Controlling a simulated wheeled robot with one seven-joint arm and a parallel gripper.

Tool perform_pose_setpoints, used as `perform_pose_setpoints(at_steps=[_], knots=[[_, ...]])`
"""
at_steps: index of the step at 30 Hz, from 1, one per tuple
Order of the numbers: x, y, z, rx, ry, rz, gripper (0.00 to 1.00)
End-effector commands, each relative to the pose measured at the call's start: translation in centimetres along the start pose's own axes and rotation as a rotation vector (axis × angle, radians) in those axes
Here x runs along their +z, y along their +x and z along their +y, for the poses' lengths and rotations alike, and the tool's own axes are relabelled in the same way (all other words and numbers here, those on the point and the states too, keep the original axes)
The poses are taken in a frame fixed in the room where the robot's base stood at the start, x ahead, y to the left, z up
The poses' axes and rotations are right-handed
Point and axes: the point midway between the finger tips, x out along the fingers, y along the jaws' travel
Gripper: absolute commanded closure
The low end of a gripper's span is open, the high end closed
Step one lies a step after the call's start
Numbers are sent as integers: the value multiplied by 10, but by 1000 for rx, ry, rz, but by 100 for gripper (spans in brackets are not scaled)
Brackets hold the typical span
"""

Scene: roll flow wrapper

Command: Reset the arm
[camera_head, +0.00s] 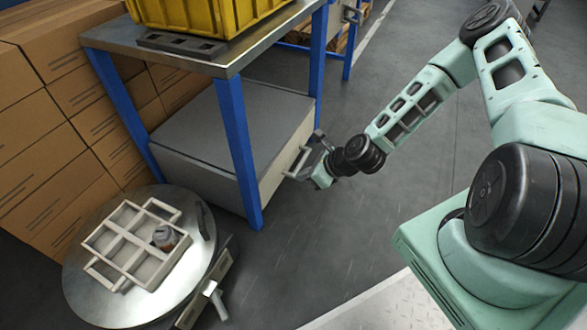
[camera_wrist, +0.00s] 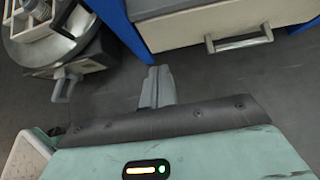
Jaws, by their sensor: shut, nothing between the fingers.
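My arm (camera_head: 410,105) reaches from the right toward the blue-legged workbench in the head view. My gripper (camera_head: 303,174) is beside the handle of the grey drawer unit under the bench; whether it touches the handle is unclear in the head view. In the wrist view my gripper (camera_wrist: 157,85) is shut and empty, with its fingers together over bare floor. The drawer handle (camera_wrist: 239,41) shows apart from the fingers there, up and to the right.
The drawer unit (camera_head: 205,165) stands under the workbench (camera_head: 237,135). A yellow crate (camera_head: 205,15) is on top. A round metal turntable (camera_head: 85,290) at lower left bears a white divided tray (camera_head: 128,218) with a small bottle (camera_head: 164,237). Cardboard boxes (camera_head: 30,130) line the left. Open floor (camera_head: 330,240) lies in the middle.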

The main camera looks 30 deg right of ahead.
Motion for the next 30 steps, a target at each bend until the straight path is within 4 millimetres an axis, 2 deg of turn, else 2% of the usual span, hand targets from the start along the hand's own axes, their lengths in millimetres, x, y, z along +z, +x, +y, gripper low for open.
perform_pose_setpoints(at_steps=[8, 11, 14, 20, 26, 30], knots=[[1, -4, 1, 3, -10, 2, 100], [8, -8, 7, 34, -108, 23, 100], [22, -18, 23, 105, -318, 64, 100], [59, -53, 66, 309, -898, 158, 100], [96, -101, 110, 513, -1449, 205, 100], [120, -141, 142, 653, -1810, 209, 100]])
